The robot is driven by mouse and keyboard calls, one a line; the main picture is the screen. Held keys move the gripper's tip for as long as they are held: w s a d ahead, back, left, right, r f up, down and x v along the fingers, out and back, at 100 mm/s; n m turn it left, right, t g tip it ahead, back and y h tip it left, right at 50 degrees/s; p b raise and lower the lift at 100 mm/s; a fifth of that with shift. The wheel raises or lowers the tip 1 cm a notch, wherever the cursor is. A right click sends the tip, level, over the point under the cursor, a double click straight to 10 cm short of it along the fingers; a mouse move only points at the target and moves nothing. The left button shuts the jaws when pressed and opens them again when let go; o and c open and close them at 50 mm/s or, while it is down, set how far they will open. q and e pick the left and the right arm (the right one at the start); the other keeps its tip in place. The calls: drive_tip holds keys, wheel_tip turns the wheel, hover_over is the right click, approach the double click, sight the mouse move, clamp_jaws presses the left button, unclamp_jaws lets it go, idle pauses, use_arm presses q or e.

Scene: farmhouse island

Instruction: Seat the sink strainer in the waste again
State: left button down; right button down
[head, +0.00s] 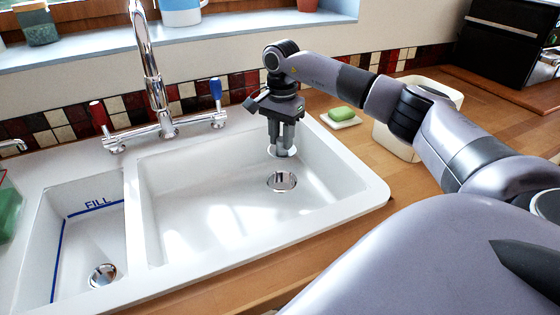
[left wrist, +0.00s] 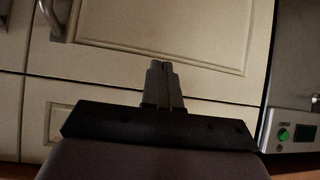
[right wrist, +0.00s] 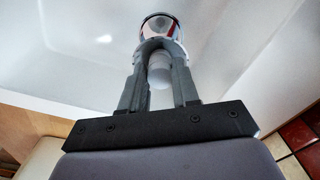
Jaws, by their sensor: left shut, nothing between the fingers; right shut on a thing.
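My right gripper (head: 283,150) points down over the large sink bowl (head: 190,200), shut on the sink strainer (head: 283,154), whose pale rim shows at the fingertips. The strainer looks roughly level, above and apart from the round chrome waste (head: 282,182) in the bowl floor. In the right wrist view a pale knob-like part (right wrist: 160,70) stands between the fingers. A chrome round shows past the tips; I cannot tell if it is strainer or waste. My left gripper (left wrist: 165,70) is shut and empty before cream cupboard doors, outside the head view.
The tap (head: 160,95) stands behind the sink. A small bowl with the word FILL has its own chrome waste (head: 103,275). Green soap (head: 342,114) on a white dish and a cream container (head: 400,140) stand right of the sink. The large bowl is otherwise clear.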

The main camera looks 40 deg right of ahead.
sight(281, 150)
wheel_tip(281, 150, down, 4)
drive_tip(key=b, duration=0.3)
drive_tip(key=shift+f, duration=0.2)
drive_tip(key=shift+r, duration=0.1)
drive_tip(key=shift+f, duration=0.85)
drive_tip(key=shift+f+b, duration=0.3)
drive_tip(key=shift+f, duration=0.55)
drive_tip(key=shift+r, duration=0.1)
